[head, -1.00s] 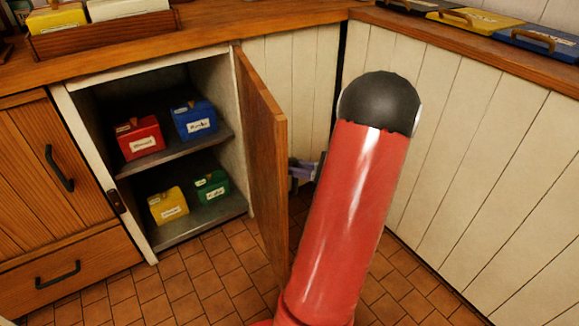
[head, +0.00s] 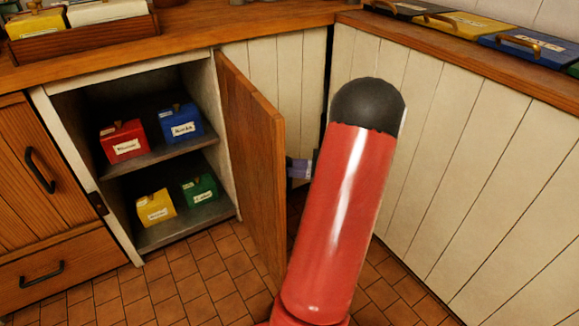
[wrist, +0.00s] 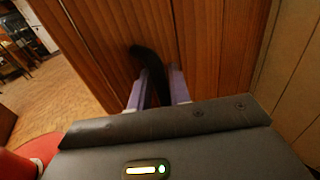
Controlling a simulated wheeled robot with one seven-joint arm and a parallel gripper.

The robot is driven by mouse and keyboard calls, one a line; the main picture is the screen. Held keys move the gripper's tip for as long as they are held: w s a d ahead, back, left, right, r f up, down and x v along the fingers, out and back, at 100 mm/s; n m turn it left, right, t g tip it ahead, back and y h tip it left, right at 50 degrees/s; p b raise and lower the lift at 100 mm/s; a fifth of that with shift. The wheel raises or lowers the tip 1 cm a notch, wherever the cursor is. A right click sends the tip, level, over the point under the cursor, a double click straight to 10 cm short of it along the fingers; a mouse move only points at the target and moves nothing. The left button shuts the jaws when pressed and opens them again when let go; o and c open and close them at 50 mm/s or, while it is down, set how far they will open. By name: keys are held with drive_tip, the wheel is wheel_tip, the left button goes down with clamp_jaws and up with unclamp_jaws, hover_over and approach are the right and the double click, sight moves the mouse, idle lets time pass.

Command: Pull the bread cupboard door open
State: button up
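The bread cupboard door (head: 255,165) is a brown wooden door, hinged on the right side of the cupboard opening. It stands wide open, its inner face showing in the head view. In the wrist view its planked outer face (wrist: 100,50) fills the upper middle, with a curved black handle (wrist: 147,58). My gripper (wrist: 160,82) has its purple-grey fingers on either side of the handle and looks closed on it. In the head view the gripper (head: 300,167) shows behind the door's free edge, partly hidden by my red arm.
The open cupboard holds a red box (head: 123,142), a blue box (head: 181,123), a yellow box (head: 156,207) and a green box (head: 199,189) on two levels. White panelled cabinets (head: 470,180) flank the right. Tiled floor (head: 190,285) is clear before the cupboard.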

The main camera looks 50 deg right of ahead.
drive_tip(key=shift+o, duration=1.1)
drive_tip(key=v, duration=0.7)
drive_tip(key=shift+s+d+b, duration=0.2)
drive_tip(key=shift+s+b, duration=0.15)
